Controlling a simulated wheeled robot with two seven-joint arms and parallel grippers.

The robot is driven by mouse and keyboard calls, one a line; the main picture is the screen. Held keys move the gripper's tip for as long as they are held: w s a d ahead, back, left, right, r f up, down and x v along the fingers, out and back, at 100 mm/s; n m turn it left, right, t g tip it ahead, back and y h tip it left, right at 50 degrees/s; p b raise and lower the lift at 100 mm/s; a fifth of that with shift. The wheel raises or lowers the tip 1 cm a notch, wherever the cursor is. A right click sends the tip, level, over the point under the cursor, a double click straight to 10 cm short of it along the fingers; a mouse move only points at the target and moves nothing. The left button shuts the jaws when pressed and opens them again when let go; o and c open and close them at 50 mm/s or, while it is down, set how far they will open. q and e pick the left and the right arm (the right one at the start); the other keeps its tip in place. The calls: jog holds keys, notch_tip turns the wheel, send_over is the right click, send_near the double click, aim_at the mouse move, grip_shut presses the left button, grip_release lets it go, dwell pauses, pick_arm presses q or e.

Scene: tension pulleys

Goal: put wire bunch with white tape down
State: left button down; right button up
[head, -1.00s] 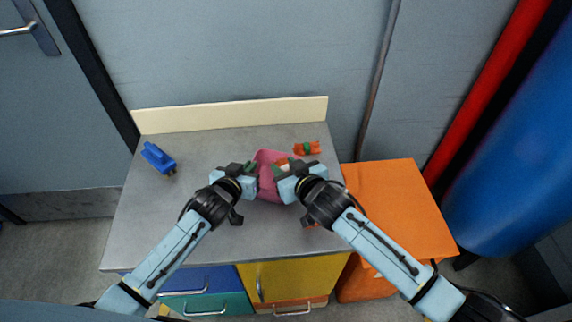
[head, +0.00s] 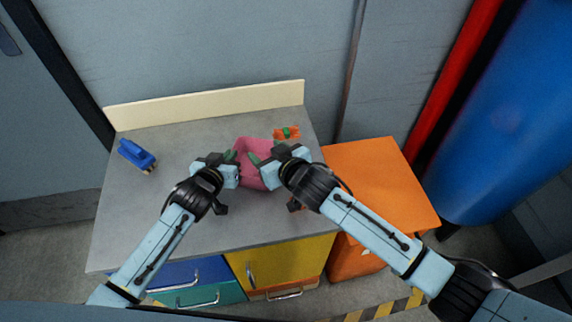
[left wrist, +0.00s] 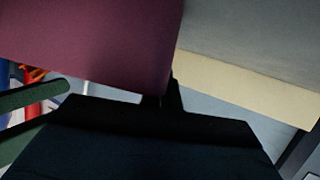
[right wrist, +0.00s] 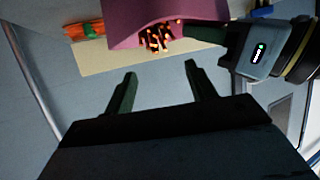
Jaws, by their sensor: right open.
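My left gripper (head: 232,158) is at the left wall of a pink bin (head: 252,174) and appears shut on it; the wall also fills much of the left wrist view (left wrist: 85,40). My right gripper (head: 260,158) is over the bin's right side. Its fingers (right wrist: 158,88) are apart with nothing between them. A bunch of orange-tipped wires (right wrist: 160,37) shows at the bin's opening in the right wrist view; its tape is hidden, so I cannot tell its colour. No white tape shows now.
An orange bunch with green tape (head: 287,132) lies behind the bin. A blue object (head: 137,155) stands at the table's left. An orange box (head: 378,185) stands right of the table (head: 150,220).

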jog(key=v, duration=1.1)
jog(key=shift+s, duration=0.1)
pick_arm(q)
jog(key=c, duration=1.6)
grip_release()
jog(key=shift+o, duration=0.2)
jog(key=v, duration=1.2)
